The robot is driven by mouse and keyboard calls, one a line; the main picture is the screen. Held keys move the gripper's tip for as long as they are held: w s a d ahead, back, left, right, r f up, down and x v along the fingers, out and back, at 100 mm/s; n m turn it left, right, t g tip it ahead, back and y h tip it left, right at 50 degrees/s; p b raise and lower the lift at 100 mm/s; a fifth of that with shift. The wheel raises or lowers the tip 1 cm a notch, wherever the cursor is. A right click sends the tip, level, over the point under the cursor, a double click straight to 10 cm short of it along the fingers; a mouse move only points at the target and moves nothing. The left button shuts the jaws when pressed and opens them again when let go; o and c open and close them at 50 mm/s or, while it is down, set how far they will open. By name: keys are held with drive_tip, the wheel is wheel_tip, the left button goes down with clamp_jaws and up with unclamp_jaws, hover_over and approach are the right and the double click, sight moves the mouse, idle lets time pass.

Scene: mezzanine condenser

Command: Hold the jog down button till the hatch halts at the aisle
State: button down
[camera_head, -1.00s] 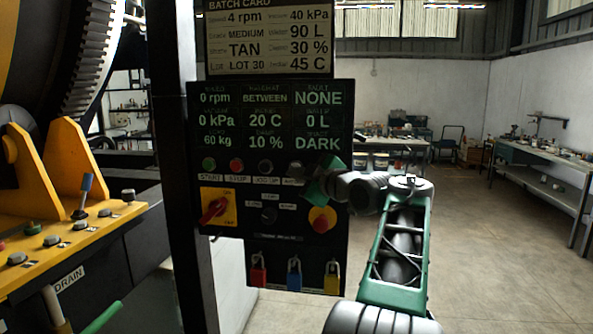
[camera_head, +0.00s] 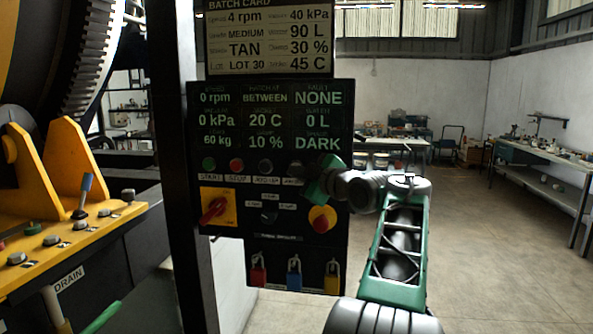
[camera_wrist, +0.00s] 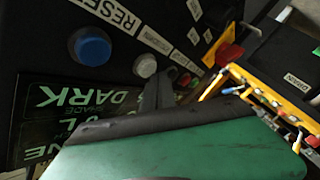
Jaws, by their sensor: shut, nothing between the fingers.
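The control panel (camera_head: 226,260) stands in the middle of the head view. The hatch readout (camera_head: 265,98) says BETWEEN. My gripper (camera_head: 308,187) is shut and empty, at the panel just right of and below the jog down button. In the wrist view, my dark fingertips (camera_wrist: 158,92) are beside a pale grey button (camera_wrist: 145,65); I cannot tell whether they touch it. The hatch itself is not identifiable.
A blue reset button (camera_wrist: 91,47) is close to my fingers. A red emergency knob (camera_head: 321,219) and a red rotary switch (camera_head: 213,210) sit below the row. Padlocks (camera_head: 294,275) hang lower.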

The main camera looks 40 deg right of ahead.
drive_tip(key=shift+w+d, duration=0.3)
drive_tip(key=shift+d, duration=0.1)
idle(0.7)
idle(2.3)
drive_tip(key=shift+s+a+b, duration=0.5)
drive_tip(key=shift+a+b, duration=0.15)
drive_tip(key=shift+b, duration=0.05)
drive_tip(key=s+a+b, duration=0.1)
drive_tip(key=a+b, duration=0.1)
drive_tip(key=s+a+b, duration=0.2)
idle(0.3)
